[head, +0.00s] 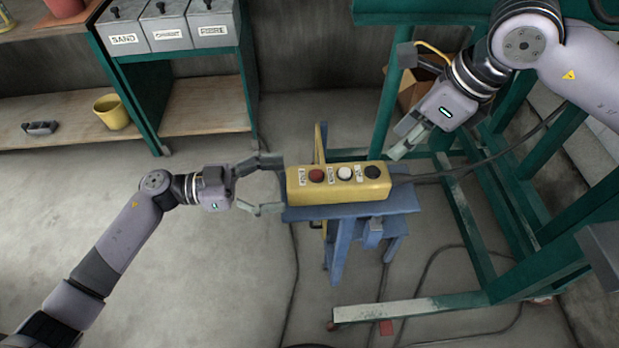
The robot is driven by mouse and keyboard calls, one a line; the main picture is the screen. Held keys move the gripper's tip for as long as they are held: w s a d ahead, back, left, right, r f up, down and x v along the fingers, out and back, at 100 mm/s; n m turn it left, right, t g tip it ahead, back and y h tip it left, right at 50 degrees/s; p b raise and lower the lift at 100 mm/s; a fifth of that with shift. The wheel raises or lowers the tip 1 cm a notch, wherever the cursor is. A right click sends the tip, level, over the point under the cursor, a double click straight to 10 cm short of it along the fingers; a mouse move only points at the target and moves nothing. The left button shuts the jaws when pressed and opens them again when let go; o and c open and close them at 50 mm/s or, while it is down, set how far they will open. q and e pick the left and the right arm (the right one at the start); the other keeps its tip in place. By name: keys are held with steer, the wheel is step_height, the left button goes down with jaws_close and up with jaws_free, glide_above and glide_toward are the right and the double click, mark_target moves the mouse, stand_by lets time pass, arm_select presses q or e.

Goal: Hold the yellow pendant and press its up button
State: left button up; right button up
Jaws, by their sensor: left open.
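The yellow pendant (300,190) lies on a blue stand (400,200) in the middle of the head view. Its top face has a red button (316,175), a white button (344,173) and a black button (372,172), each with a small label whose lettering I cannot read surely. My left gripper (264,185) is open, its fingers spread at the pendant's left end; I cannot tell whether they touch it. My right gripper (399,141) is above and right of the pendant, apart from the buttons. Its fingers point down-left and lie close together; whether they are fully shut is unclear.
A dark cable runs from the pendant's right end towards the green steel frame (470,210). More cables lie on the floor. Shelves at the upper left hold labelled grey bins (165,35) and a yellow pot (112,112). The floor at the left is clear.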

mark_target(310, 181)
arm_select(q)
steer(key=d, duration=0.7)
steer(key=shift+w, duration=0.3)
steer(key=shift+c, duration=0.3)
steer(key=c, duration=1.5)
steer(key=shift+c, duration=0.2)
arm_select(e)
jaws_close()
